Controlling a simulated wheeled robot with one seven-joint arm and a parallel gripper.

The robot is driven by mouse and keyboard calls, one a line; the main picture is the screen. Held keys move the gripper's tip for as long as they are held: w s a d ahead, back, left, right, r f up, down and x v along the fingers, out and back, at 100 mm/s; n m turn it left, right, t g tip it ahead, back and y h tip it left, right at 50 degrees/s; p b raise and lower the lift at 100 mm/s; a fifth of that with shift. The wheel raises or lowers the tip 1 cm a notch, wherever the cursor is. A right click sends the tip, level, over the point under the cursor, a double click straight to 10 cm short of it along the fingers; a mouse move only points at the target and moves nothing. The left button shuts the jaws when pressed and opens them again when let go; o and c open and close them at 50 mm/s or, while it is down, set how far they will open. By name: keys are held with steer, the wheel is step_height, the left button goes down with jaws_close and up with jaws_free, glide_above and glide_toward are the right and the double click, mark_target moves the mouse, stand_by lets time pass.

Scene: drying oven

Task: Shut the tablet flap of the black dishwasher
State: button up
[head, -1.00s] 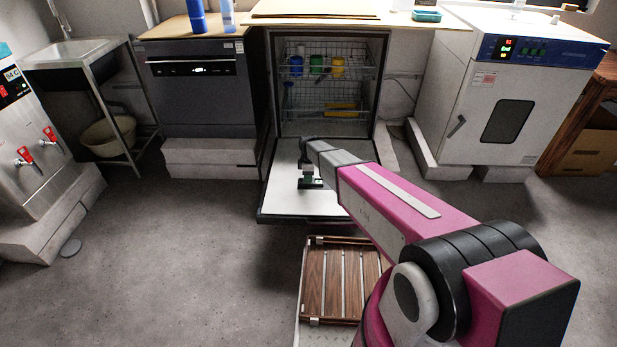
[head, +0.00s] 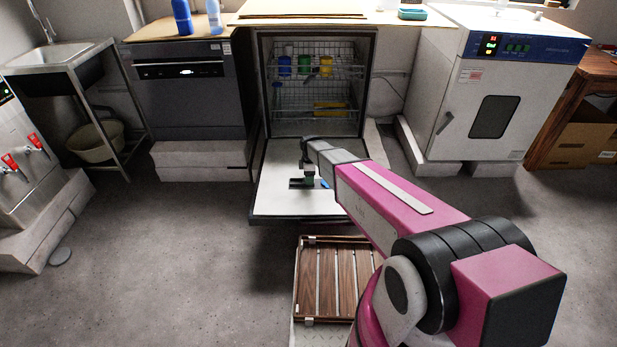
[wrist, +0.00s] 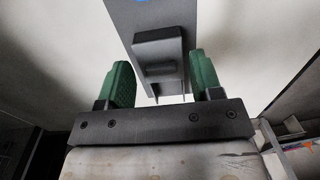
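The dishwasher with the black frame (head: 368,95) stands open in the middle of the head view, its door (head: 275,205) folded down flat with a pale inner face. My gripper (head: 306,183) points down low over this door. In the wrist view, a grey dispenser panel (wrist: 125,18) with a blue spot lies on the pale door, and a raised grey block (wrist: 158,50) shows between the two green fingertips of my gripper (wrist: 160,72). The fingers are apart. I cannot tell whether they touch the block or how far the tablet flap stands open.
Racks (head: 330,100) with coloured cups are inside the dishwasher. A dark closed appliance (head: 190,105) stands left, a white oven (head: 495,100) right. A slatted wooden rack (head: 325,275) lies in front of the door.

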step_height(320, 180, up, 11)
steer(key=shift+w, duration=0.45)
steer(key=shift+f, duration=0.1)
stand_by(0.5)
